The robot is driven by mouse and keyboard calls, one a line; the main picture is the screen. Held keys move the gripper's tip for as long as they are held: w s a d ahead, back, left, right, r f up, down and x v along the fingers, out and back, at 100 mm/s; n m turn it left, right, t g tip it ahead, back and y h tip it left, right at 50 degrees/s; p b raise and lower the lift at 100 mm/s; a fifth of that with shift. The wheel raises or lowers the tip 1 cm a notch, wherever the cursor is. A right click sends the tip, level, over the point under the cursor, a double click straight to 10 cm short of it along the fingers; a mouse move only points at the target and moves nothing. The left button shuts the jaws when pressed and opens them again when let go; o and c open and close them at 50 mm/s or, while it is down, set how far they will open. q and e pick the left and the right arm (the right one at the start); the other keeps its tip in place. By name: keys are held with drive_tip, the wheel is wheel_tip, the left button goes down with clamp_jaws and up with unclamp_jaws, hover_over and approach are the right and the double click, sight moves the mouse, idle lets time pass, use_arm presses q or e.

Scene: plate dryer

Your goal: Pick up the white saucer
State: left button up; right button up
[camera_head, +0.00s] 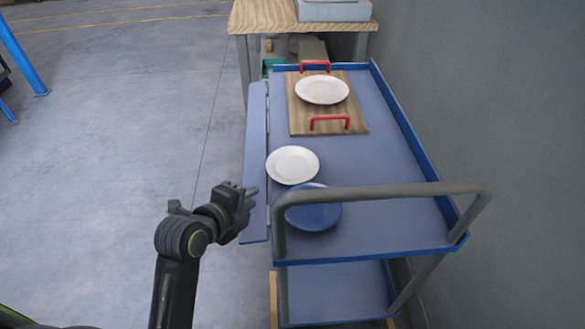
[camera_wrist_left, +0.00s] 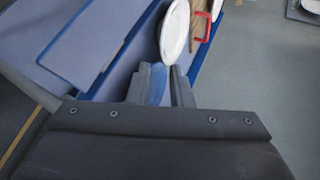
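A round white saucer (camera_head: 292,165) lies on the blue cart top near its left edge. In the left wrist view the white saucer (camera_wrist_left: 174,35) shows just beyond my fingertips. A second white dish (camera_head: 322,90) lies farther back on a wooden board with red handles. A blue plate (camera_head: 313,215) lies in front of the near white saucer, partly behind the cart's grey handle. My left gripper (camera_head: 246,194) is at the cart's left side, left of and nearer than the saucer, apart from it. Its fingers (camera_wrist_left: 166,83) are open with nothing held. My right gripper is out of view.
The blue cart (camera_head: 390,165) has a raised rim, a side flap (camera_head: 256,150) on the left and a grey handle bar (camera_head: 390,192) at the near end. The wooden board (camera_head: 345,118) lies at the back. A wall closes off the right; open floor lies left.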

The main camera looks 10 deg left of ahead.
sight(279, 181)
use_arm(q)
drive_tip(key=x, duration=1.3)
drive_tip(key=shift+w+d, duration=0.2)
clamp_jaws()
